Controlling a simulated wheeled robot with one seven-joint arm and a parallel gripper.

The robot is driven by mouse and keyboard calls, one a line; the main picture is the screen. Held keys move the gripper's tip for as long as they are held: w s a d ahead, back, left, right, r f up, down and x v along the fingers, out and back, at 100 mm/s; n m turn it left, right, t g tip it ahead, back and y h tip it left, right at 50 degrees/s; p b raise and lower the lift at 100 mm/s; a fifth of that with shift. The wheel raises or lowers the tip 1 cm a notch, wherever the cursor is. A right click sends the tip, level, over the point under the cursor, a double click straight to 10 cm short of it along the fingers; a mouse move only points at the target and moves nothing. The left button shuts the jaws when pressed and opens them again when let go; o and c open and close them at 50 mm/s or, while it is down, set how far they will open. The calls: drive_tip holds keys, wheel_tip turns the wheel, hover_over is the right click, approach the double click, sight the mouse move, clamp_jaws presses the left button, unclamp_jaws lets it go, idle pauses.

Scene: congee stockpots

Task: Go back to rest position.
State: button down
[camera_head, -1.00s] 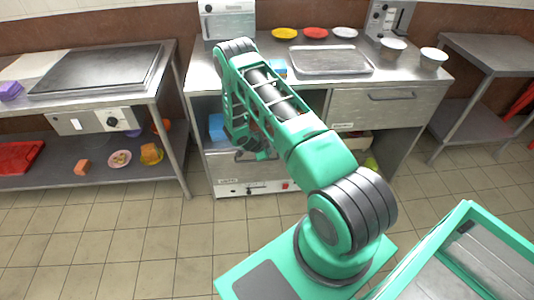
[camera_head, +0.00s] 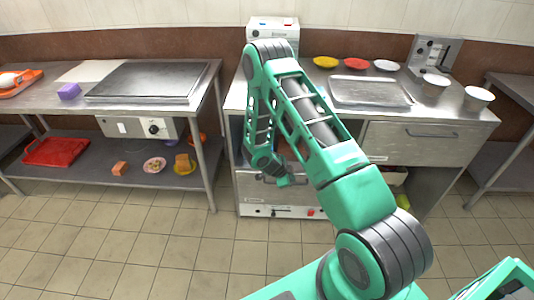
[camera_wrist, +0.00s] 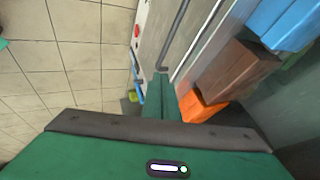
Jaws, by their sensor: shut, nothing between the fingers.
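My green arm reaches forward to the middle counter and folds down in front of its left side. My gripper (camera_head: 286,180) hangs low before the counter's drawer front in the head view, partly hidden by my own wrist. In the wrist view my gripper (camera_wrist: 161,85) is shut, with no object visible between its fingers. The drawer handle (camera_wrist: 179,30) runs just beyond the fingertips. A blue block (camera_wrist: 288,22), a brown block (camera_wrist: 237,68) and an orange block (camera_wrist: 203,107) lie to the right of the fingers, inside the drawer or compartment.
The middle counter (camera_head: 475,114) carries a metal tray (camera_head: 370,92), coloured plates and two white bowls (camera_head: 478,98). A griddle bench (camera_head: 210,90) stands left, with a red tray (camera_head: 60,151) on its lower shelf. Another metal table stands right. The tiled floor (camera_head: 180,250) in front is clear.

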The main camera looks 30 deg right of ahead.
drive_tip(key=shift+r, duration=0.1)
drive_tip(key=s+d+r+n+g+y, duration=0.1)
drive_tip(key=s+r+n, duration=0.15)
drive_tip(key=r, duration=0.65)
drive_tip(key=s+d+r+n+g, duration=0.15)
drive_tip(key=s+r, duration=0.25)
drive_tip(key=r, duration=0.5)
drive_tip(key=s+d+r+n+y, duration=0.15)
drive_tip(key=s+r, duration=0.25)
drive_tip(key=r, duration=0.6)
drive_tip(key=s+a+r+n+y, duration=0.1)
drive_tip(key=s+a+r+n, duration=0.2)
drive_tip(key=s+r, duration=0.2)
drive_tip(key=s+a+r+n+y, duration=0.2)
drive_tip(key=s+a+r+n, duration=0.1)
drive_tip(key=s, duration=0.9)
drive_tip(key=s+a+r+n+y, duration=0.1)
drive_tip(key=s+a+r+n, duration=0.3)
drive_tip(key=s+r, duration=0.3)
drive_tip(key=shift+s+r+n+y, duration=0.2)
drive_tip(key=shift+s+n+y, duration=0.15)
drive_tip(key=shift+s, duration=0.9)
drive_tip(key=shift+w+f, duration=0.25)
drive_tip(key=shift+w, duration=0.4)
